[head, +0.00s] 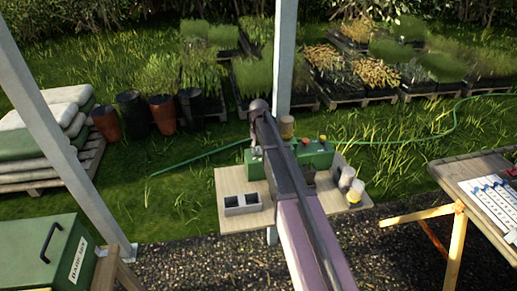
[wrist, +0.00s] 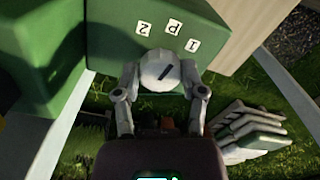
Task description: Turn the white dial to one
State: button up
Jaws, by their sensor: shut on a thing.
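The white dial (wrist: 154,66) is on the green box (wrist: 150,15) in the wrist view. It has a dark line mark that slants from lower left to upper right, roughly toward the label 1 (wrist: 192,45). Labels 2 (wrist: 144,28) and P (wrist: 172,27) sit beside it. My gripper (wrist: 161,78) is shut on the dial, one finger on each side. In the head view my arm reaches the green box (head: 314,154) on the wooden board (head: 290,215); the dial is hidden there.
A grey two-hole block (head: 242,209) lies at the left of the board. Several small containers (head: 355,192) stand at its right. A grey post (head: 285,60) rises behind. A green crate (head: 45,255) stands front left, and a table with white trays (head: 488,195) is at the right.

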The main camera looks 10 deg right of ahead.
jog(key=m, duration=0.6)
jog(key=shift+a+m, duration=0.1)
jog(key=shift+m, duration=0.3)
jog(key=o, duration=1.1)
jog(key=shift+o, duration=0.2)
jog(key=shift+n, duration=0.3)
